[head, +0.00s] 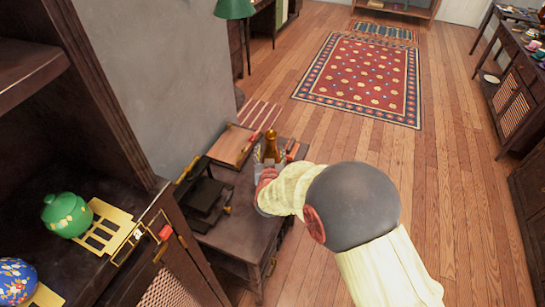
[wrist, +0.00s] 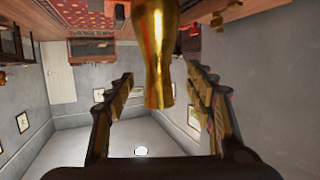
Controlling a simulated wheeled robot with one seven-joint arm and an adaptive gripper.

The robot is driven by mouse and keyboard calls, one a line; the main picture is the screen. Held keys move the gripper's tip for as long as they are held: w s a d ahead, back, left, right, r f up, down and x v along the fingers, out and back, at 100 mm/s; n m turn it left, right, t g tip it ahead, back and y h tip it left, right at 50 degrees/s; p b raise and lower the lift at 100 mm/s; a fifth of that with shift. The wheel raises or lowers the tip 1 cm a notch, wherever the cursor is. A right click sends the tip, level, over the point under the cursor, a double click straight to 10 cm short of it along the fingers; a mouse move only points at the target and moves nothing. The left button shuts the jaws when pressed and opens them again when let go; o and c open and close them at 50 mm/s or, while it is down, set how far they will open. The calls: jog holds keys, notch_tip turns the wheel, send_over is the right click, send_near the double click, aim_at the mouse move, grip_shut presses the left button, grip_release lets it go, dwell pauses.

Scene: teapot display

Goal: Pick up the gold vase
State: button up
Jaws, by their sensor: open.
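The gold vase (head: 271,147) stands upright on a dark low table (head: 237,218) in the head view. In the wrist view, which is upside down, the shiny gold vase (wrist: 156,50) hangs from the top edge of the picture, and its lower part is cut off. My gripper (wrist: 160,76) is open, with one finger to the left of the vase and one to the right. I see a gap on both sides, so neither finger touches it. In the head view my arm hides most of my gripper (head: 266,172), which is close to the vase's near side.
A dark stand (head: 203,194) and a wooden board (head: 232,146) are left of the vase on the table. A cabinet (head: 150,225) with a green teapot (head: 66,215) is at the left. The wood floor (head: 450,190) on the right is clear; a red rug (head: 365,77) lies beyond.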

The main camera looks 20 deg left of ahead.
aim_at(271, 148)
jog(key=b+x, duration=0.2)
jog(key=x, duration=0.2)
jog(key=shift+w+d+f, duration=0.1)
jog(key=shift+w, duration=0.75)
jog(key=shift+c, duration=1.4)
jog(key=c, duration=1.1)
grip_shut()
